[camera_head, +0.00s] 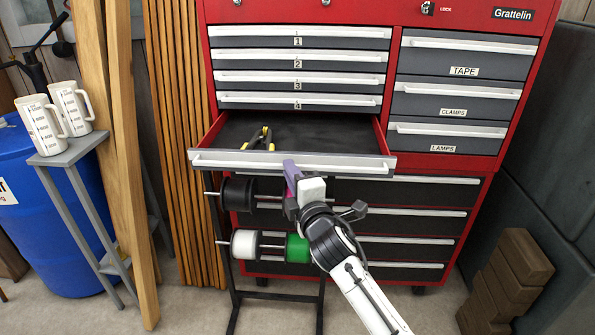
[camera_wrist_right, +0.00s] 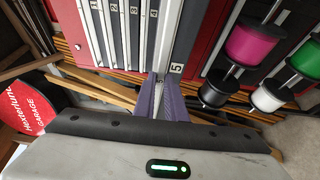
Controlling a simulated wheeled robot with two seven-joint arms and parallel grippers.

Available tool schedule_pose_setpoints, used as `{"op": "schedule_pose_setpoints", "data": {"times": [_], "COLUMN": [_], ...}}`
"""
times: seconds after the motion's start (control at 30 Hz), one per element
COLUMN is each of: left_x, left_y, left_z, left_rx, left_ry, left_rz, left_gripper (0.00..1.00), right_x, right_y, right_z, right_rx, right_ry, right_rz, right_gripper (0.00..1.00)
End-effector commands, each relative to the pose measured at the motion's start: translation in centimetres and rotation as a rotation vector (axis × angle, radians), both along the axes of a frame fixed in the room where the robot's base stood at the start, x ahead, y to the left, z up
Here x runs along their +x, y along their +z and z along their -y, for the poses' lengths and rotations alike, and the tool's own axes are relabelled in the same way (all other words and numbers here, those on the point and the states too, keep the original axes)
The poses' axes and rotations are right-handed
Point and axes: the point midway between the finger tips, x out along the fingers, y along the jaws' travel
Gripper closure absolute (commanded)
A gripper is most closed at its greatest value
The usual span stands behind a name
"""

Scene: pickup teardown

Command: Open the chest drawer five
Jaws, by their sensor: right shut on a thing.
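Drawer five (camera_head: 345,161) of the red tool chest (camera_head: 488,110) stands pulled out below drawer four, its dark inside showing. Its front also shows in the right wrist view, with the label 5 (camera_wrist_right: 176,68). My right gripper (camera_head: 290,166) is at the middle of the drawer's long white handle (camera_head: 225,163). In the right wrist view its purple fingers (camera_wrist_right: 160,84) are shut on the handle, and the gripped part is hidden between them. My left gripper is not in view.
Yellow-handled pliers (camera_head: 259,139) lie in the drawer. A spool rack (camera_head: 234,290) stands close below the drawer, partly behind my right arm. A grey stand (camera_head: 72,152) with two mugs is at the left. Brown blocks (camera_head: 508,280) are stacked at the right.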

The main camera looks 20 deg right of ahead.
Motion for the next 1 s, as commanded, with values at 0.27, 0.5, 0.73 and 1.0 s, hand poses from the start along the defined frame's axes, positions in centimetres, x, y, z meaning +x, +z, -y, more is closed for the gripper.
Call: {"op": "schedule_pose_setpoints", "data": {"times": [0.27, 0.5, 0.73, 1.0], "left_x": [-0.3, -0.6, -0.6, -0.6], "left_y": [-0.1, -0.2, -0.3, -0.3], "left_z": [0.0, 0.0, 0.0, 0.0], "left_rx": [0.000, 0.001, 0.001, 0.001], "left_ry": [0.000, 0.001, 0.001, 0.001], "left_rz": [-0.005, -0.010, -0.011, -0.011], "left_gripper": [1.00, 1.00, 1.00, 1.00], "right_x": [0.0, 0.0, -0.7, -5.4], "right_y": [0.0, 0.0, -0.1, -0.2], "right_z": [0.2, 0.1, 0.1, 0.3], "right_rx": [-0.002, -0.001, -0.001, -0.001], "right_ry": [-0.005, -0.003, -0.001, -0.002], "right_rz": [-0.002, -0.001, -0.001, -0.003], "right_gripper": [0.82, 0.70, 0.70, 0.70]}}
